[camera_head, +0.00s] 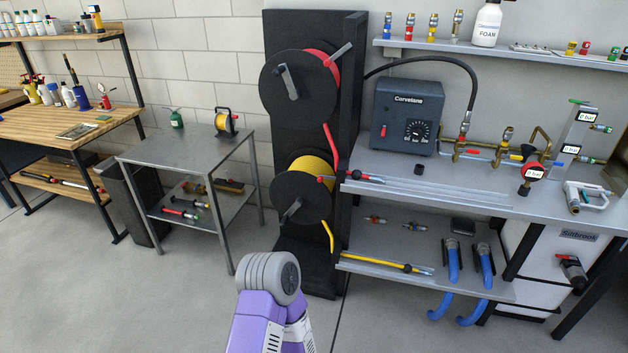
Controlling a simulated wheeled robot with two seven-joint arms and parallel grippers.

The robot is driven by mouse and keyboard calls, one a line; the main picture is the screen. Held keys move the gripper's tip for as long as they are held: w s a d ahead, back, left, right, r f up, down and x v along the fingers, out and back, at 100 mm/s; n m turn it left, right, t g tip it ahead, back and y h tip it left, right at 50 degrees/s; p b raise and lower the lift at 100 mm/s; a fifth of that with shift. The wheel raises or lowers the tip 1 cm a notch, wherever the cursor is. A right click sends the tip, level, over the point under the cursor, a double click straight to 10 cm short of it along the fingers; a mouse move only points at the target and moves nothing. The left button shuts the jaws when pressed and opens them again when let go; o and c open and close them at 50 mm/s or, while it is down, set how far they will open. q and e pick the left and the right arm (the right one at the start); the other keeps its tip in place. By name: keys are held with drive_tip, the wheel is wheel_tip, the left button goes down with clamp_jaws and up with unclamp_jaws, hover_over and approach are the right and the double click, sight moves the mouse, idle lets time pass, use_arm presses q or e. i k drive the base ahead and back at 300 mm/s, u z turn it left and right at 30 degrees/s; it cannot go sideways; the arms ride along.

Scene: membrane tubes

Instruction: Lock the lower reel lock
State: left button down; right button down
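The lower reel (280,190) is a black disc with yellow hose wound behind it, on a tall black stand. A grey crank handle (291,211) sticks out from the lower part of its face. A short grey lever with a red tip (321,178), possibly the lower reel lock, shows at the reel's right edge; I cannot tell its lock state. The upper reel (285,92) carries red hose, with its own crank and a grey lever (339,53) angled up to the right. Neither of my grippers is in view; only a purple and grey arm link of mine shows at the bottom.
A grey workbench (450,195) stands right of the reels, with a dark control box (407,117) on it. Its lower shelf (400,260) holds a yellow hose end and blue hoses. A small metal table (190,150) stands left. The floor in front is clear.

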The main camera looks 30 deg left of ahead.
sight(321, 177)
drive_tip(key=k, duration=0.4)
drive_tip(key=u, duration=0.85)
drive_tip(key=i, duration=0.8)
drive_tip(key=u, duration=0.35)
drive_tip(key=i, duration=1.05)
drive_tip(key=z, duration=0.65)
